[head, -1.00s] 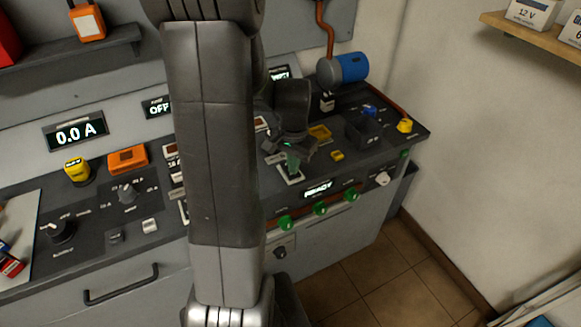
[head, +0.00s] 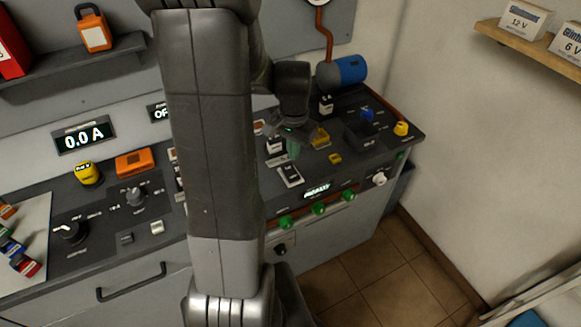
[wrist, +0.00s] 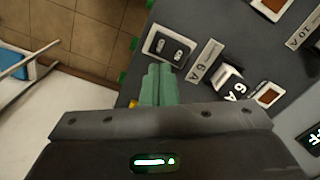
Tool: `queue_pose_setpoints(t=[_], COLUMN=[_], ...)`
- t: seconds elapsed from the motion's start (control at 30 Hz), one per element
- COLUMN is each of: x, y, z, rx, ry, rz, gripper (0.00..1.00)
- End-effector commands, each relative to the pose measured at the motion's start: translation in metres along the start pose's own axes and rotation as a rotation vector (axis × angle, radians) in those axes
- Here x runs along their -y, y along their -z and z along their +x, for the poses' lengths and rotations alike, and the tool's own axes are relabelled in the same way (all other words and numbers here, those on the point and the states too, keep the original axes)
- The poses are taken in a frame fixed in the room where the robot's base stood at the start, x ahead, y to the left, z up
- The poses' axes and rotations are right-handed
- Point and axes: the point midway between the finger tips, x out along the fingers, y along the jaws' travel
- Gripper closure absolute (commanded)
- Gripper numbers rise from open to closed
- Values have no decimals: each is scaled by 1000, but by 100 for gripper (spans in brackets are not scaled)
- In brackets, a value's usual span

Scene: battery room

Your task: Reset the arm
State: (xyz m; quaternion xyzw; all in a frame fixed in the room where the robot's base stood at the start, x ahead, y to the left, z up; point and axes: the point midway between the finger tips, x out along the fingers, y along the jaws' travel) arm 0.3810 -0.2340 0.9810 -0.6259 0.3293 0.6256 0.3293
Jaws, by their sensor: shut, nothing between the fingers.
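My gripper (head: 293,150) is over the right part of the dark console top (head: 258,189). Its green fingers show in the wrist view (wrist: 158,84), closed together with nothing between them. Just beyond the fingertips in the wrist view is a switch plate with two small rockers (wrist: 170,46); in the head view this plate (head: 289,175) lies just below the gripper. To its right in the wrist view is a white rocker marked 6 A (wrist: 229,84). I cannot tell whether the fingers touch anything. My arm hides the middle of the console in the head view.
A blue cylinder (head: 342,71) on an orange pipe stands behind the gripper. Several green knobs (head: 319,209) line the console front. An orange box (head: 133,163) and a yellow button (head: 87,173) sit left of my arm. Tiled floor (head: 375,265) lies open at right.

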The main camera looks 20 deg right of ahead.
Motion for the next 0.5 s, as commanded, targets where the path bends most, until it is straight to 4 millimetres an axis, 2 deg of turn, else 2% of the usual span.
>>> queue_pose_setpoints(t=[0.3,0.5], x=[0,0], y=[0,0], z=[3,15], rx=[0,1], ry=[0,0], rz=[0,0], gripper=[100,100])
